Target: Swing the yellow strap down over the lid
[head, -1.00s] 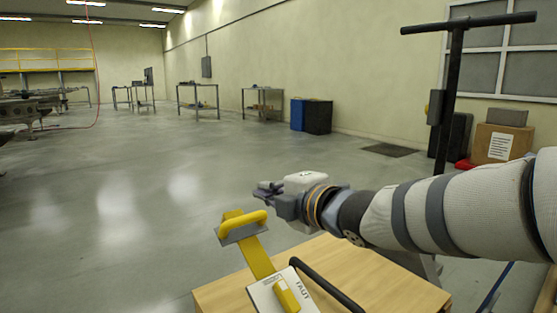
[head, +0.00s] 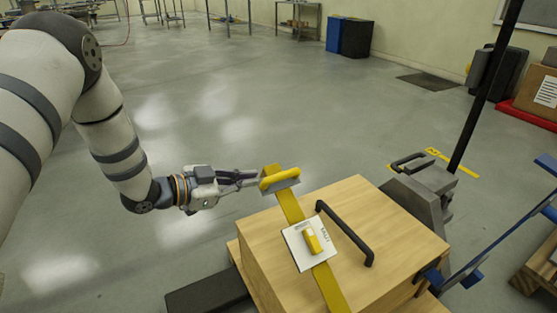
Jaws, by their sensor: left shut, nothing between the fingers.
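The yellow strap (head: 330,288) runs diagonally across the top of a wooden box. Its far end carries a fat yellow grip (head: 280,178) with a grey plate, at the box's back left edge. A white printed card (head: 298,252) with a small yellow block (head: 313,240) sits along the strap. The wooden lid (head: 388,246) has a black handle (head: 345,235) beside the strap. I cannot tell whether the strap touches the lid. My left gripper (head: 252,178) is shut and empty, its fingertips just left of the yellow grip; contact is unclear. My right gripper is out of view.
A dark pallet-jack body with a tall black post (head: 484,95) stands behind the box's right side. Blue bars (head: 500,245) reach in from the right. A cardboard box (head: 540,92) stands at far right. The floor left of the box is open.

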